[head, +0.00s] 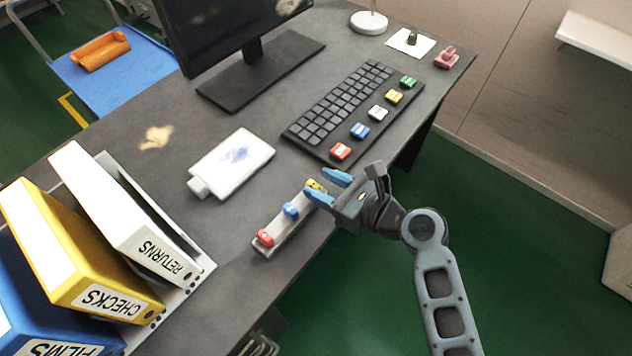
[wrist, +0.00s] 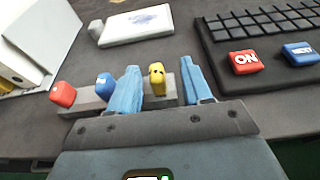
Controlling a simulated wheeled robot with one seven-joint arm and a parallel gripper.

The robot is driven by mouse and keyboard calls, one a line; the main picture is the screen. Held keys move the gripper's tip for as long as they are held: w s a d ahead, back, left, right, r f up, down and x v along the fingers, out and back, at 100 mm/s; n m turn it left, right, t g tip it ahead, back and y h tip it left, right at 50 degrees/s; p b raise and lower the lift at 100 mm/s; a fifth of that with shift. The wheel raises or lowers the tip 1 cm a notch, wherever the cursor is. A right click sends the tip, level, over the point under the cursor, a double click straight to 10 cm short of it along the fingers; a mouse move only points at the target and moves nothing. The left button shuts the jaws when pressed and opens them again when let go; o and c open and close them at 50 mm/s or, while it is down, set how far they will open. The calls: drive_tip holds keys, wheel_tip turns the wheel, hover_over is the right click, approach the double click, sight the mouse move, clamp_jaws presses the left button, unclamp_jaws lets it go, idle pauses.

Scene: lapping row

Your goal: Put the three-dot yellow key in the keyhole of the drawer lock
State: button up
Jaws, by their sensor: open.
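A grey key rack (head: 285,232) lies along the desk's front edge and holds a red key (head: 265,238), a blue key (head: 291,209) and a yellow key (head: 315,185). My gripper (head: 328,186) is open at the rack's far end. In the wrist view the yellow key (wrist: 157,78) stands between my two blue fingers (wrist: 161,66), with a gap on both sides. It has small dark dots on its head. The blue key (wrist: 105,86) is just outside the left finger. I cannot make out the drawer lock's keyhole in either view.
A keyboard (head: 345,105) with coloured keys lies beyond my gripper. A white box-like item (head: 232,163) lies left of it. Binders (head: 95,245) stand at the lower left. A metal handle-like part (head: 260,346) shows below the desk edge. The desk between the white item and rack is clear.

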sight(316, 185)
drive_tip(key=x, duration=0.4)
drive_tip(key=shift+a+f, duration=0.25)
drive_tip(key=shift+a, duration=0.05)
drive_tip(key=shift+s, duration=0.1)
clamp_jaws()
